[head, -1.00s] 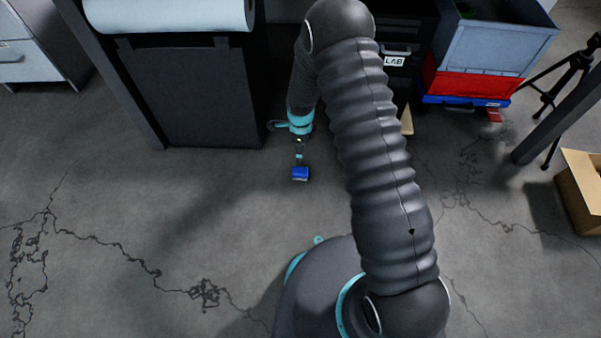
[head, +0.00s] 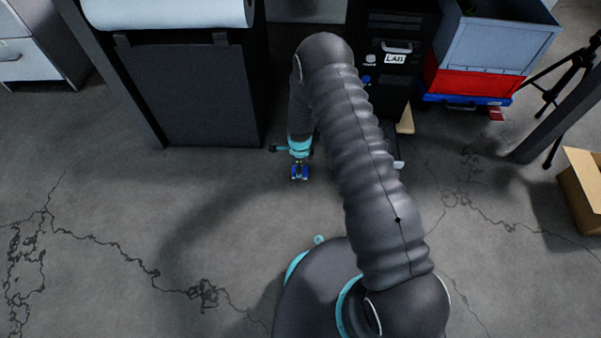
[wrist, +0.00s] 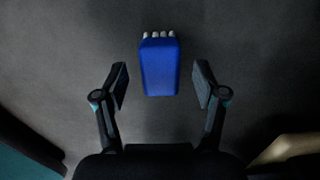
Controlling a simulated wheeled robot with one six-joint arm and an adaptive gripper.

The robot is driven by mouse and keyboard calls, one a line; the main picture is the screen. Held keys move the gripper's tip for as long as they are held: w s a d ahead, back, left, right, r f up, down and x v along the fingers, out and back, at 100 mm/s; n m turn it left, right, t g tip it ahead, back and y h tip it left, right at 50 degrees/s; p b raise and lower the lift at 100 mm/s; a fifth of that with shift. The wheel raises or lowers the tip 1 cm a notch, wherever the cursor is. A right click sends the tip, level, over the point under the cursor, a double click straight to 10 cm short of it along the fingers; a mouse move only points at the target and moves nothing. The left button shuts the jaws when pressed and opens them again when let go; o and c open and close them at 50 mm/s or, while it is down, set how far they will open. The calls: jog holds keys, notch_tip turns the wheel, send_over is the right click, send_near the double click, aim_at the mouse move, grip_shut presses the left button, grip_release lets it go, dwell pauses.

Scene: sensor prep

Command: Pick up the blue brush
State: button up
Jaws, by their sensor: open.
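The blue brush (wrist: 159,68) has a blue block-shaped body with pale bristle tufts at its far end, and it shows in the wrist view just beyond and between my open fingers. My gripper (wrist: 160,85) is open, with one dark finger on each side of the brush and a gap on both sides. In the head view my gripper (head: 299,168) is low over the floor right at the brush (head: 300,176), which it partly covers. The exact height between fingers and brush cannot be told.
A dark cabinet (head: 195,95) stands behind to the left, and a black drawer unit (head: 400,75) behind to the right. Red and blue cases (head: 470,82), a tripod (head: 565,85) and a cardboard box (head: 585,190) are at the right. The cracked concrete floor (head: 130,220) at left is clear.

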jog(key=shift+f, duration=0.8)
jog(key=c, duration=1.2)
jog(key=shift+r, duration=0.1)
jog(key=shift+c, duration=0.3)
jog(key=shift+r, duration=0.5)
jog(key=r, duration=0.2)
jog(key=d+r, duration=0.1)
jog(key=r, duration=0.1)
jog(key=shift+s+p, duration=0.3)
jog(key=shift+p, duration=0.05)
jog(key=s+d+r, duration=0.5)
jog(key=d+r, duration=0.1)
jog(key=d, duration=0.2)
jog(key=shift+s+d+p, duration=0.4)
jog(key=shift+p, duration=0.05)
